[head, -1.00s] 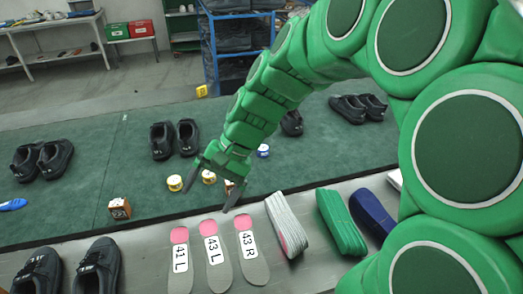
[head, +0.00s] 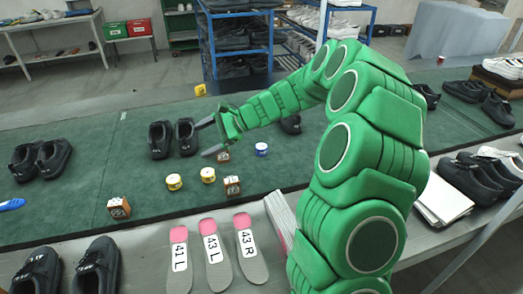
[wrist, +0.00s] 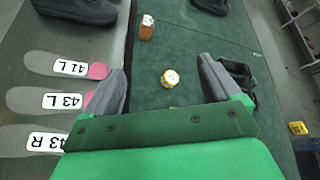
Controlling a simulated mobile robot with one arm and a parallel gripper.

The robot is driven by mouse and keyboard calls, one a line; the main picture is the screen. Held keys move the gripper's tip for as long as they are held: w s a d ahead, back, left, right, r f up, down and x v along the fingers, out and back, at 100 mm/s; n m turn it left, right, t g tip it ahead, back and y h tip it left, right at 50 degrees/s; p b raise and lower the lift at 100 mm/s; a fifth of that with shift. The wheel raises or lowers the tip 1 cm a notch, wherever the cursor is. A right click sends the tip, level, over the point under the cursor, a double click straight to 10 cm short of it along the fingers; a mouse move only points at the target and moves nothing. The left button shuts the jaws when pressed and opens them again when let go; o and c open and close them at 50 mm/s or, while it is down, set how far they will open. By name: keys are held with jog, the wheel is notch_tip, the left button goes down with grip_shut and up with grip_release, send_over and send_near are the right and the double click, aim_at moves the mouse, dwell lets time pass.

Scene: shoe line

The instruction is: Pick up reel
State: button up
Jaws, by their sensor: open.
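Small round reels lie on the green mat: a yellow and white one (head: 174,182), a similar one (head: 208,175) to its right, and a blue and white one (head: 261,149) farther back. My gripper (head: 202,139) is open and empty above the mat, beside the pair of black shoes in the head view. In the wrist view, a yellow reel (wrist: 170,77) lies below and between the open fingers (wrist: 160,66), apart from them. Another yellow item (wrist: 172,107) is mostly hidden by the gripper body.
Brown boxes (head: 119,208) (head: 232,185) stand near the reels. Black shoes (head: 160,140) stand behind them. Labelled insoles (head: 211,250) lie on the grey front strip. A yellow item (head: 200,89) is at the back.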

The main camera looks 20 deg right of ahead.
jog(key=w+d+f+m+t, duration=0.35)
jog(key=w+d+f, duration=0.25)
jog(key=w, duration=0.2)
jog(key=m+t+h, duration=0.5)
jog(key=m, duration=0.7)
send_near(266, 149)
jog(key=shift+n, duration=0.25)
jog(key=w+f, duration=0.1)
jog(key=w+a+f, duration=0.1)
jog(key=w+f, duration=0.1)
jog(key=shift+y, duration=0.3)
jog(key=shift+a+r+x, duration=0.1)
jog(key=shift+r+x, duration=0.05)
jog(key=shift+x, duration=1.15)
jog(key=shift+a+r+x, duration=0.1)
jog(key=shift+x, duration=1.2)
jog(key=shift+r+x, duration=0.15)
jog(key=shift+x, duration=1.15)
jog(key=c, duration=1.1)
